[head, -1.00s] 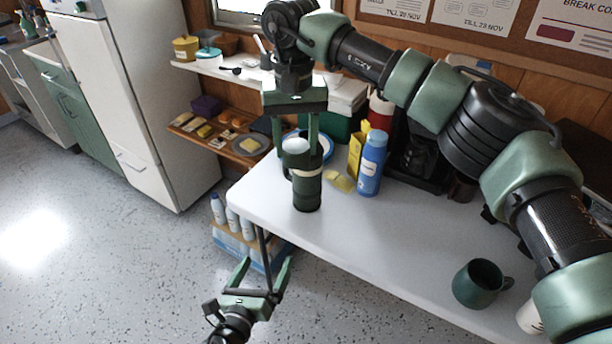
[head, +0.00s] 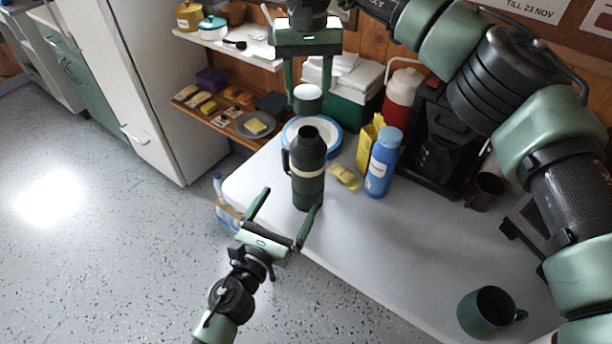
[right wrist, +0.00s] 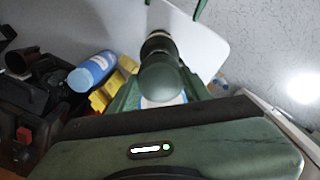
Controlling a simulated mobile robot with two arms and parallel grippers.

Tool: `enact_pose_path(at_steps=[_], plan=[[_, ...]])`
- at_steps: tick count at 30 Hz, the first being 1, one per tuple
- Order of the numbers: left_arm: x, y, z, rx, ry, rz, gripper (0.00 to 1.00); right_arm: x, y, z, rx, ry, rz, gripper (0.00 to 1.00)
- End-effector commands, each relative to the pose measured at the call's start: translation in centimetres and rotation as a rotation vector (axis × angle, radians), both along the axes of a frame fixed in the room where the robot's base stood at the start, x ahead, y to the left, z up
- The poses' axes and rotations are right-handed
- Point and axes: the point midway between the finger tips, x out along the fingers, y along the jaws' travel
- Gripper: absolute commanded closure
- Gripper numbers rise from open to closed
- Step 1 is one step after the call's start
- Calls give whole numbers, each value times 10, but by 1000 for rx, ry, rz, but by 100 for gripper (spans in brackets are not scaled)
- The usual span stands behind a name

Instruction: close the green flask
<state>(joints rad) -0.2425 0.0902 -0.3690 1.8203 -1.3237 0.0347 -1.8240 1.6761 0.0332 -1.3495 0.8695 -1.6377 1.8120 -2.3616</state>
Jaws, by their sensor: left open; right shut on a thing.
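The green flask (head: 308,185) stands upright near the table's left corner, with a pale band, a side handle and a black top that shows uncovered.
A blue bottle (head: 382,165), a yellow box (head: 368,142) and a yellow item (head: 345,178) stand right of the flask. A blue-rimmed plate (head: 330,150) lies behind it. A green mug (head: 487,312) is at front right. The middle of the white table (head: 400,240) is clear.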

Motion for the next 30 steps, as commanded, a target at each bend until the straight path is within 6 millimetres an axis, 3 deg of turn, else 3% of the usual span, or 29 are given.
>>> enact_pose_path(at_steps=[5,21,30], plan=[[13,-6,1,0,-2,-2,2,0,0,0,0,0,-1,97],[98,-43,1,-3,0,0,2,0,0,0,0,0,-1,97],[110,-48,1,0,0,0,2,0,0,0,0,0,-1,97]])
